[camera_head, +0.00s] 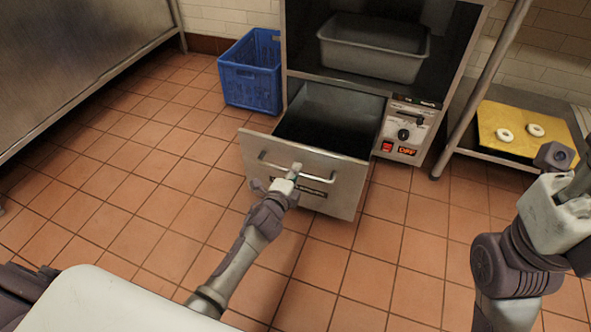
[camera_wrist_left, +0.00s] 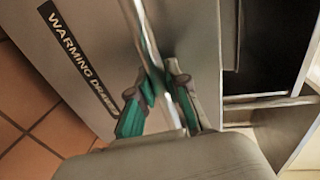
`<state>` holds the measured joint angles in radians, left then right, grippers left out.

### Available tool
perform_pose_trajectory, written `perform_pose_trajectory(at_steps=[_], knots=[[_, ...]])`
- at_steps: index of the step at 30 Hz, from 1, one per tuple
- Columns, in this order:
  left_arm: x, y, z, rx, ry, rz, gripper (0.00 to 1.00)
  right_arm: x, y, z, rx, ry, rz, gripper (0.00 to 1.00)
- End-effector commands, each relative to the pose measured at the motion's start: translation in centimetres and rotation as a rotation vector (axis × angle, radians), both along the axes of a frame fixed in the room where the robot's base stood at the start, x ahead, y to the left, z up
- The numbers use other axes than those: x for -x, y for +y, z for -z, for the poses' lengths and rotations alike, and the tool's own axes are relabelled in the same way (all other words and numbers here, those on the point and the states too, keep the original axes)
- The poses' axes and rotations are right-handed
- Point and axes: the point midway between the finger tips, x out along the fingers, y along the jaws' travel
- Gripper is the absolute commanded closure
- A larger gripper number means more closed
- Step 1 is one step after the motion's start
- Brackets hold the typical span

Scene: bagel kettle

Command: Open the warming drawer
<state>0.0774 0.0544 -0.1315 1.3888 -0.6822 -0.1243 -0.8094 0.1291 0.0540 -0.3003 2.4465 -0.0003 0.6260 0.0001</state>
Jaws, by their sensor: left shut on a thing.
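The warming drawer (camera_head: 336,186) is a steel drawer low in the cabinet, and it stands pulled out with its dark inside showing. Its front carries a bar handle (camera_head: 325,177) and a black label, which reads "WARMING DRAWER" in the left wrist view (camera_wrist_left: 75,58). My left gripper (camera_head: 293,171) is at the handle. In the left wrist view its green-padded fingers (camera_wrist_left: 163,98) are shut around the handle bar. My right arm is at the right edge of the head view; its fingertips are not clearly seen.
A control panel (camera_head: 406,131) with a knob and red switch is right of the drawer. A metal pan (camera_head: 374,49) sits above it. A blue crate (camera_head: 250,73) stands on the floor at left. A yellow board (camera_head: 504,122) with two bagels lies on a right shelf. The tiled floor in front is clear.

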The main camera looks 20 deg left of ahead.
Motion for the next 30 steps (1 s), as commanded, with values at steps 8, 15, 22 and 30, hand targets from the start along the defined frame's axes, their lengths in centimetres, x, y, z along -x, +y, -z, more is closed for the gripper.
perform_pose_trajectory(at_steps=[8,15,22,30], knots=[[0.0,0.0,0.1,0.000,0.001,0.000,1.00,0.0,0.0,0.0,0.000,0.000,0.000,0.60],[0.0,0.0,0.0,0.000,0.000,0.000,0.59,0.0,0.0,0.0,0.000,0.000,0.000,0.60],[0.0,0.0,0.0,0.000,0.000,0.000,0.59,-0.1,0.0,0.2,0.001,0.005,0.000,0.60],[2.6,0.1,-0.4,-0.001,0.001,0.001,0.59,-0.1,0.0,0.1,0.001,0.004,0.000,0.60]])
